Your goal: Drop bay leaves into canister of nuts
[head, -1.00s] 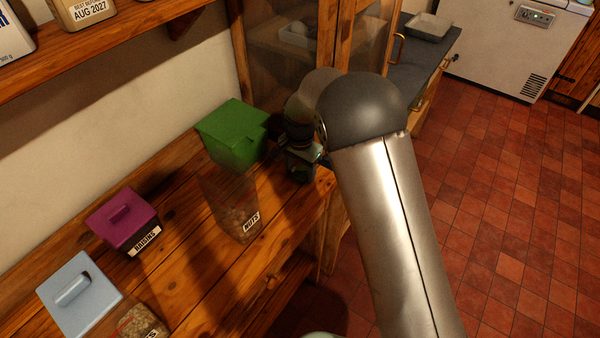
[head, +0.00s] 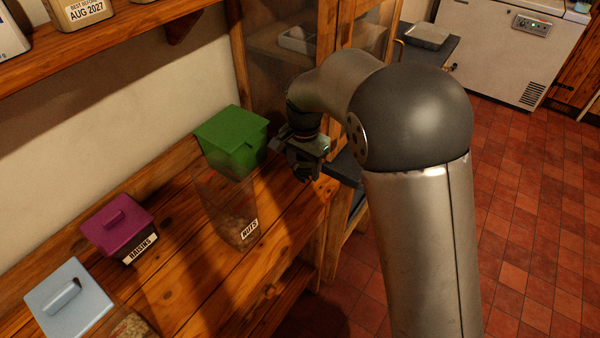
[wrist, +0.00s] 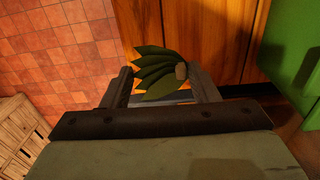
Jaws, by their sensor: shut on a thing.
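My gripper (wrist: 165,82) is shut on the bay leaves (wrist: 155,68), a fan of long dark green leaves with a brownish bound end, in the wrist view. In the head view my gripper (head: 303,172) is above the right end of the wooden counter, to the right of the nuts canister and apart from it. The leaves cannot be made out there. The canister of nuts (head: 236,215) is a clear open-topped box with a "NUTS" label and brown contents low inside. It stands upright on the counter.
A green lidded box (head: 232,142) stands behind the nuts canister. A purple raisins canister (head: 120,226) and a blue-lidded canister (head: 68,298) stand to the left. A wooden shelf (head: 120,40) overhangs the back. A glass-fronted cabinet (head: 285,75) rises behind my gripper.

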